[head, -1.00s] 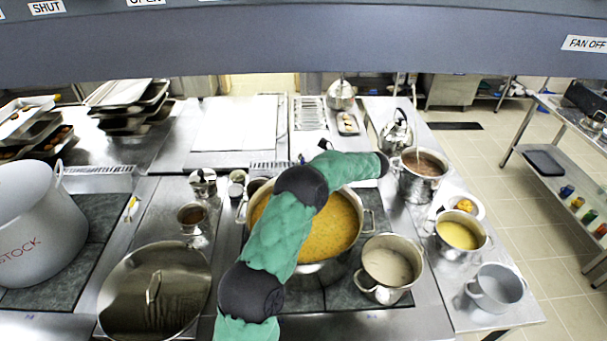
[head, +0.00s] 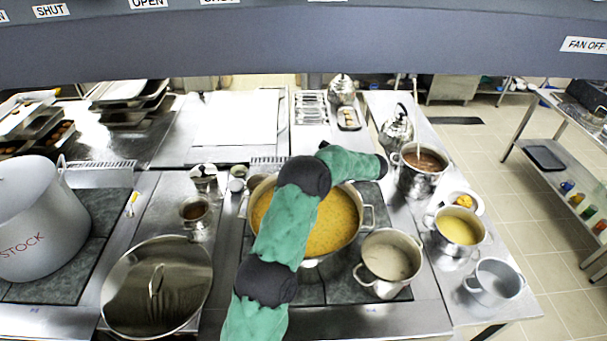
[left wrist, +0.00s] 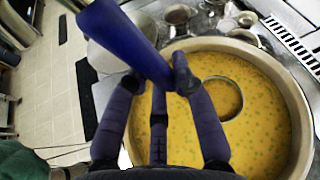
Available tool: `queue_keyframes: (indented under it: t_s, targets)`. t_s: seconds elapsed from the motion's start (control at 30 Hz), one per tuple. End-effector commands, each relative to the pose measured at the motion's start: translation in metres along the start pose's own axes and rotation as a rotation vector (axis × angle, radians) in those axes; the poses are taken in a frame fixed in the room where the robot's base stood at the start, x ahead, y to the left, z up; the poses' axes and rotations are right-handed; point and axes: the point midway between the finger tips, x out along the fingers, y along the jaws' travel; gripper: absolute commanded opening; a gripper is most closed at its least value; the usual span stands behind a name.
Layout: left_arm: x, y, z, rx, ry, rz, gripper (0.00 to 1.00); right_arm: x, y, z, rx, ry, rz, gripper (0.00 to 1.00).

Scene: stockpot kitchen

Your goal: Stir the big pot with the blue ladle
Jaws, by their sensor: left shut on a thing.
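A large steel pot of yellow-orange soup with green bits stands on the hob; its wall (head: 325,262) shows in the head view and its rim (left wrist: 302,100) in the left wrist view. My left gripper (left wrist: 180,78) is shut on the blue ladle's handle (left wrist: 130,40) above the pot's edge. The ladle's round bowl (left wrist: 238,105) lies in the soup near its surface, with soup inside its rim. In the head view my green-sleeved left arm crosses over the pot and hides the gripper and ladle. My right gripper is not in view.
A large grey pot marked STOCK (head: 40,220) stands at the left. A big lid (head: 125,290) lies left of my arm. A smaller pot (head: 390,285) stands close to the soup pot's right. More pots (head: 425,190) and a kettle (head: 396,135) stand further right.

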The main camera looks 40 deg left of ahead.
Motion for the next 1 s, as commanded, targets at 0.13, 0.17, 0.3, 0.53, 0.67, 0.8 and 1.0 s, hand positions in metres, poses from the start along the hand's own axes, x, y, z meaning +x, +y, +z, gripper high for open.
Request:
queue_keyframes:
  t_s: [0.13,0.17,0.3,0.53,0.67,0.8,1.0]
  targets:
    - [0.005,0.002,-0.008,-0.005,0.005,0.001,0.00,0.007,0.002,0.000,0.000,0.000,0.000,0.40]
    - [0.007,0.001,-0.004,-0.008,0.022,0.006,0.00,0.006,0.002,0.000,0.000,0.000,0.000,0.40]
    - [0.015,0.001,0.000,-0.016,0.090,0.021,0.00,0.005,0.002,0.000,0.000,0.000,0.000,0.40]
    - [0.033,0.002,0.006,-0.034,0.238,0.052,0.00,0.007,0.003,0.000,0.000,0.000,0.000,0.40]
    - [0.047,0.002,0.011,-0.046,0.348,0.077,0.00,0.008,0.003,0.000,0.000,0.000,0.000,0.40]
    - [0.062,0.003,0.017,-0.061,0.467,0.103,0.00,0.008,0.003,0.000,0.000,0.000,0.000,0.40]
    - [0.083,0.005,0.017,-0.073,0.630,0.141,0.00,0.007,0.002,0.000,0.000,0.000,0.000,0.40]
